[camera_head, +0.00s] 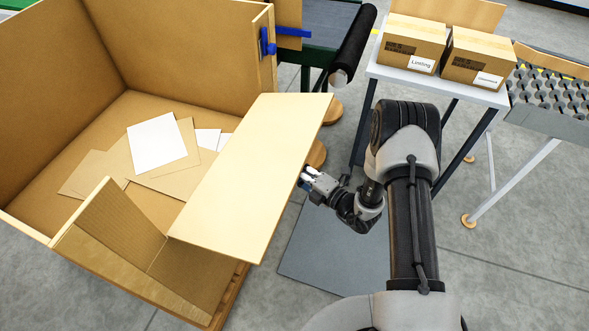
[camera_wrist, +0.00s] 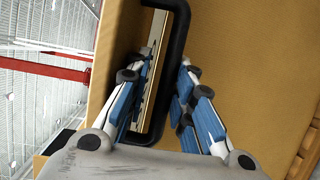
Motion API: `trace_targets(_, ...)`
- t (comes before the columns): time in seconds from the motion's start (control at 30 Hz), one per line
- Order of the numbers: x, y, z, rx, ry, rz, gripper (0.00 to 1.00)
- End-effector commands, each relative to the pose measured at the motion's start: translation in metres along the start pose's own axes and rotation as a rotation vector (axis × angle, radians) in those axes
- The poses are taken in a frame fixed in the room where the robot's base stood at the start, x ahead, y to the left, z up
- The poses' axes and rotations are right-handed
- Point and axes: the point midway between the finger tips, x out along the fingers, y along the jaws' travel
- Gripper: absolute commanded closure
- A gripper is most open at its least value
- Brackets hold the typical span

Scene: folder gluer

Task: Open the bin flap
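The bin (camera_head: 57,45) is a large brown open-topped box at the left of the head view. Its flap (camera_head: 250,180) is a pale flat panel on the side facing my arm; it appears tilted, and its hinge is not clear. In the wrist view a black U-shaped handle (camera_wrist: 178,30) is fixed to a brown panel face (camera_wrist: 250,60). My gripper (camera_head: 306,179) is at the flap's outer side in the head view. In the wrist view my gripper (camera_wrist: 160,78) is open, with one finger on each side of the handle's bar; contact is unclear.
Flat sheets (camera_head: 157,142) lie in the bin. A blue latch-like part (camera_head: 267,41) is on the bin's back post. A white table (camera_head: 400,73) with two cartons and a roller conveyor (camera_head: 560,120) stand behind and right of my arm.

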Motion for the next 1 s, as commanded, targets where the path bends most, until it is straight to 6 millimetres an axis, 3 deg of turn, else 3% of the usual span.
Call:
trace_targets(0.27,-0.007,0.000,0.001,0.000,-0.003,0.000,0.79)
trace_targets(0.7,-0.093,0.000,0.002,0.002,-0.006,0.000,0.79)
trace_targets(1.0,-0.120,0.000,0.000,0.000,-0.001,0.001,0.79)
